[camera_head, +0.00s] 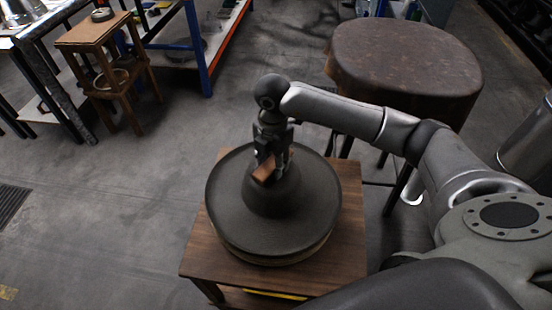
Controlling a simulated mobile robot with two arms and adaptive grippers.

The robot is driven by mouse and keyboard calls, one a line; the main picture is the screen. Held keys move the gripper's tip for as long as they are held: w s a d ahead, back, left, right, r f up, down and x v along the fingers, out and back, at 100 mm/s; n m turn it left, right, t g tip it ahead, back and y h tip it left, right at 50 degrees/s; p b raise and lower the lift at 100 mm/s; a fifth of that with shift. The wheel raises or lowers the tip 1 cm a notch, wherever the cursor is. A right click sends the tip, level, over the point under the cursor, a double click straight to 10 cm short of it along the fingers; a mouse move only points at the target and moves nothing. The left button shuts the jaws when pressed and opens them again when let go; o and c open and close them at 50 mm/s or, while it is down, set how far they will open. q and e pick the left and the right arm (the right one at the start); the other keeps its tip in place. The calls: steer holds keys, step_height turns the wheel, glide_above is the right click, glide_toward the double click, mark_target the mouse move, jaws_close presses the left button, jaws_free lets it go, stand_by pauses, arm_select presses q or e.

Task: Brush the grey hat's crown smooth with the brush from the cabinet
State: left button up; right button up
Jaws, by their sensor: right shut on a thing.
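The grey hat (232,203) sits with its wide round brim flat and its domed crown (275,198) up. It rests on a round base on a small wooden table (345,240). My right gripper (268,172) points down over the crown and is shut on the brush (265,170), a small brown wooden block. The brush is at the upper part of the crown; whether it touches cannot be told. My left gripper is out of view. No cabinet can be made out.
A large round dark-topped table (405,62) stands behind my right arm. The floor left of the small table is clear.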

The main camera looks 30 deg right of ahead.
steer(key=shift+r+p, duration=2.9)
steer(key=shift+r, duration=1.1)
